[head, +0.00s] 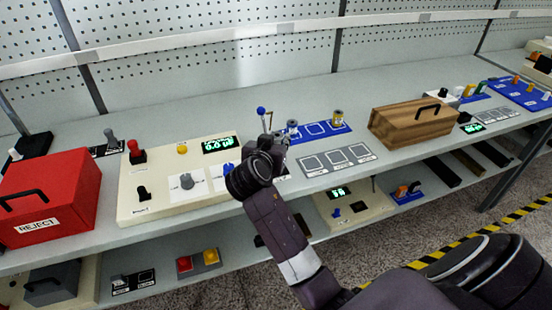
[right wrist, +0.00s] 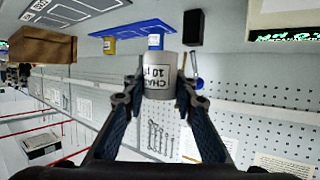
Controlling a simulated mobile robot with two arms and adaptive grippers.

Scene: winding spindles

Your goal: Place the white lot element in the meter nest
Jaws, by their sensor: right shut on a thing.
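My right gripper (head: 276,146) is over the shelf top, between the cream meter panel and the blue tray. In the right wrist view the gripper (right wrist: 160,88) is shut on the white lot element (right wrist: 160,76), a pale cylinder with black print partly readable. It looks clear of the other elements. The cream meter panel (head: 140,205) has a green-lit display (head: 217,145). I cannot make out its nest; my right gripper and arm cover the panel's right end. My left gripper is not in view.
The blue tray (head: 318,131) behind my gripper carries a yellow element (head: 338,117) and a blue one (head: 292,127). A grey card with marked squares (head: 338,161) lies in front. A wooden box (head: 412,125) stands right, a red reject box (head: 48,195) left.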

